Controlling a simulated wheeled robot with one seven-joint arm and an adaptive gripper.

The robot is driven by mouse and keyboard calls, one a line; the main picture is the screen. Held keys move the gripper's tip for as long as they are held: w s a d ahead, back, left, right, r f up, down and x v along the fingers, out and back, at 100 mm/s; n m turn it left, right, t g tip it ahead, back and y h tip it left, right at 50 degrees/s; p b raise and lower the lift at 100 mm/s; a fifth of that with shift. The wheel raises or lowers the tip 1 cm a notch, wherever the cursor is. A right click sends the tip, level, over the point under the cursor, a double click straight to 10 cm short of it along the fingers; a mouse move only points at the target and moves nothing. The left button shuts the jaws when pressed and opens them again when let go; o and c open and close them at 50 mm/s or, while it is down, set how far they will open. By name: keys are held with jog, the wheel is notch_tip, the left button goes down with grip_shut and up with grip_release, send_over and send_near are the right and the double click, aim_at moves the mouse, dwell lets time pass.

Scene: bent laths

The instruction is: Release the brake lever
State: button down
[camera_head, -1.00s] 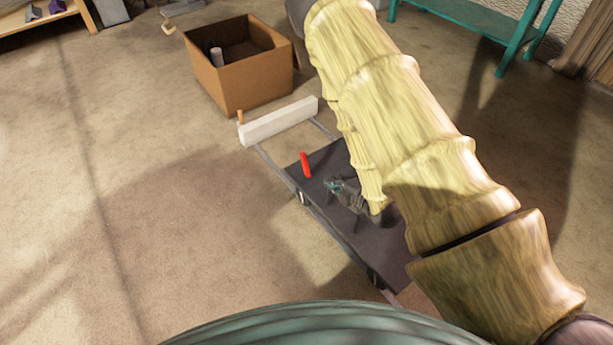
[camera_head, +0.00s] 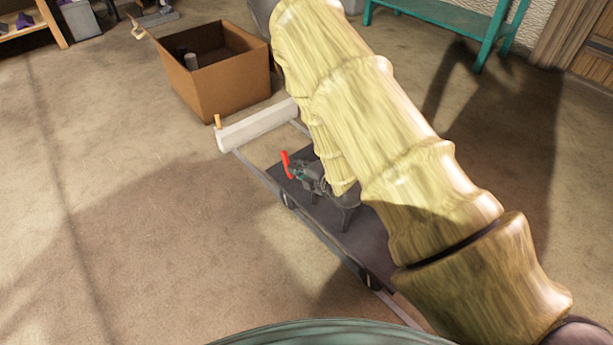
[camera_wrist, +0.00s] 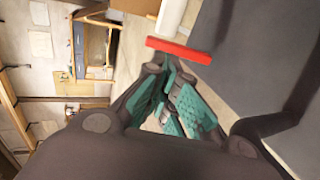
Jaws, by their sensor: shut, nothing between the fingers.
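The red brake lever (camera_head: 285,164) stands up, leaning slightly, by the dark deck of a low cart (camera_head: 375,245). In the wrist view the lever (camera_wrist: 180,50) is a red bar lying crosswise just beyond the fingertips. My gripper (camera_head: 300,173), dark with teal finger pads, is right beside the lever, to its right in the head view. Its fingers (camera_wrist: 170,72) are shut with nothing between them. I cannot tell whether the fingertips touch the lever. My arm hides part of the cart deck.
A white beam (camera_head: 258,126) with a small wooden peg (camera_head: 217,121) lies across the cart's far end. An open cardboard box (camera_head: 225,92) stands behind it. A teal bench (camera_head: 440,15) is at the back right. The floor left of the cart is clear.

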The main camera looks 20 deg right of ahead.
aim_at(287, 164)
jog(key=shift+b+x, duration=1.3)
jog(key=shift+x, duration=1.35)
jog(key=shift+d+r+p, duration=0.15)
jog(key=shift+p, duration=0.45)
